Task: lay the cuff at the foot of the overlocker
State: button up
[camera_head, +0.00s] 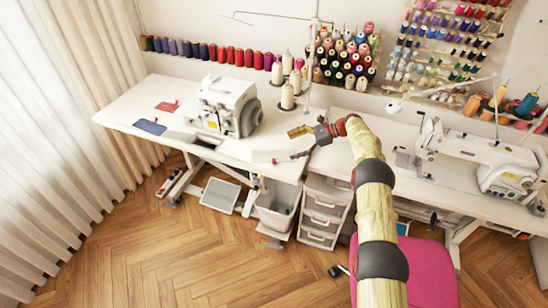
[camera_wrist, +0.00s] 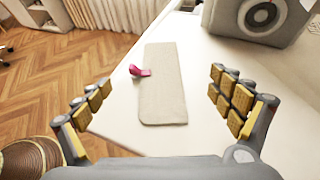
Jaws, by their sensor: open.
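The cuff is a flat, pale beige strip of cloth (camera_wrist: 163,85) with a pink clip (camera_wrist: 139,71) on its left edge, lying on the white table in the wrist view. In the head view the pale cuff (camera_head: 265,156) is hard to tell from the tabletop near its front edge. The overlocker (camera_head: 228,105) stands on the same table, left of my gripper, and its lower part shows at the top right of the wrist view (camera_wrist: 262,16). My gripper (camera_head: 297,144) is open and empty, its fingers on either side of the cuff in the wrist view, apart from it.
A red cloth piece (camera_head: 167,106) and a blue one (camera_head: 150,126) lie at the table's left. Another sewing machine (camera_head: 480,160) stands at the right. Bare tabletop lies between cuff and overlocker. A pink chair (camera_head: 428,270) is in front.

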aim_at(277, 157)
jog(key=x, duration=0.2)
jog(key=b+x, duration=0.1)
jog(key=x, duration=0.1)
jog(key=s+x, duration=0.1)
jog(key=x, duration=0.2)
jog(key=shift+f+b, duration=0.2)
jog(key=shift+b, duration=0.15)
jog(key=shift+c, duration=0.3)
jog(key=c, duration=0.9)
jog(key=shift+r, duration=0.15)
